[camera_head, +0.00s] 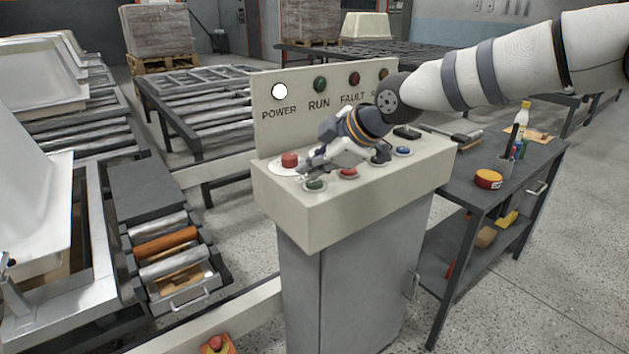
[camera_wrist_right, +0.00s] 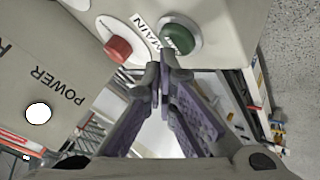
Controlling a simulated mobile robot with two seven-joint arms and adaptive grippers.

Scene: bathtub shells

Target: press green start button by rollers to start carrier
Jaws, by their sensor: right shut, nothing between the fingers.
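The green button (camera_head: 315,184) is at the front left corner of the control box top, near the rollers. It also shows in the right wrist view (camera_wrist_right: 178,38), beside the printed word MAIN. My right gripper (camera_head: 303,171) is shut and empty over the box top, its tips close behind the green button in the head view. In the right wrist view its fingertips (camera_wrist_right: 161,84) meet just below the green button in the picture; I cannot tell whether they touch it. A red mushroom button (camera_head: 289,160) stands left of the gripper. My left gripper is not in view.
The upright panel carries a lit white POWER lamp (camera_head: 279,91), a green RUN lamp (camera_head: 320,84) and a red FAULT lamp (camera_head: 354,79). A red button (camera_head: 347,173) and a blue button (camera_head: 403,151) are nearby. A dark cart (camera_head: 520,168) stands right.

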